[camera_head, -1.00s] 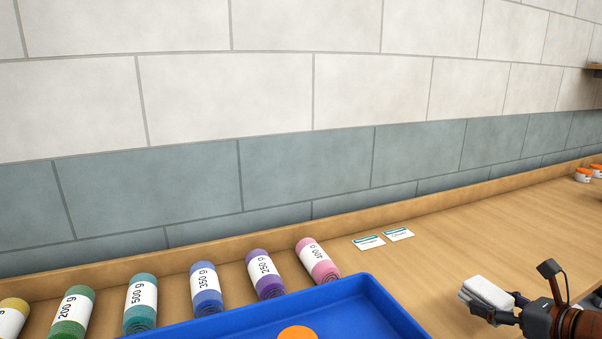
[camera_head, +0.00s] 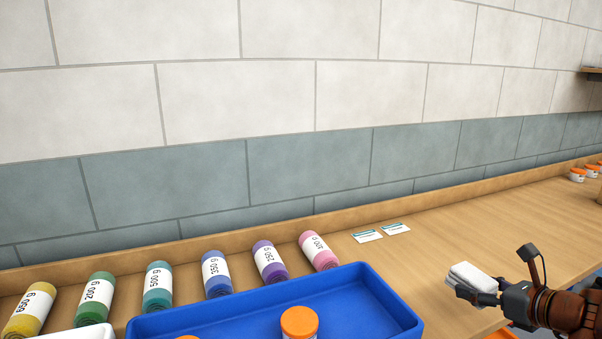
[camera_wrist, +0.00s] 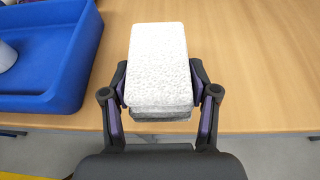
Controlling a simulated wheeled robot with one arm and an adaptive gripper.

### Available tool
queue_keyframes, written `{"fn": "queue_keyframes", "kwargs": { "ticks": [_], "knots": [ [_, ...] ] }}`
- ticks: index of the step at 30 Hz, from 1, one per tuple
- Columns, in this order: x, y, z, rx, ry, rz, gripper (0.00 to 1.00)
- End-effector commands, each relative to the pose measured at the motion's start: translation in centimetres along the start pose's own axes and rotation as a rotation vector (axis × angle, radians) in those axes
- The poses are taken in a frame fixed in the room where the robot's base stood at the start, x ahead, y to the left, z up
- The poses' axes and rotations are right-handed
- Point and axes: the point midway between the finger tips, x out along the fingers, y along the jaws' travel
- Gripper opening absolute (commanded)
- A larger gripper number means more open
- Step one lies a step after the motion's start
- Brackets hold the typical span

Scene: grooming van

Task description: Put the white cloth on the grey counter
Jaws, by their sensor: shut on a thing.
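The white cloth (camera_head: 474,276) is a folded, thick rectangular pad, held in my gripper (camera_head: 480,294) at the right of the head view, over the wooden counter's front part. In the wrist view the cloth (camera_wrist: 158,62) sits between both fingers of my gripper (camera_wrist: 160,98), with greyer layers showing at its near edge. The fingers are shut on its sides. I cannot tell its exact height above the wood. No grey counter shows in either view.
A blue tray (camera_head: 385,309) holding orange-lidded jars (camera_head: 299,322) stands left of my gripper. Several labelled coloured rolls (camera_head: 216,272) line the wall. The wooden counter (camera_head: 500,222) is clear toward the right.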

Motion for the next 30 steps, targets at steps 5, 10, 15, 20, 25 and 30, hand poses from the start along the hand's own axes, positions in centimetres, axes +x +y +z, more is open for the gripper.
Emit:
{"fn": "queue_keyframes", "kwargs": {
  "ticks": [5, 10, 15, 20, 25, 30],
  "knots": [
    [2.3, 0.2, 2.8, 0.002, 0.003, -0.007, 0.25],
    [5.0, 0.9, 5.6, 0.007, 0.002, -0.016, 0.25],
    [7.7, 1.9, 8.1, 0.012, 0.002, -0.027, 0.25],
    [10.0, 3.2, 10.2, 0.018, 0.003, -0.037, 0.25],
    [12.4, 5.0, 12.3, 0.021, 0.002, -0.046, 0.25],
    [14.6, 7.2, 14.3, 0.023, 0.001, -0.052, 0.25]
  ]
}}
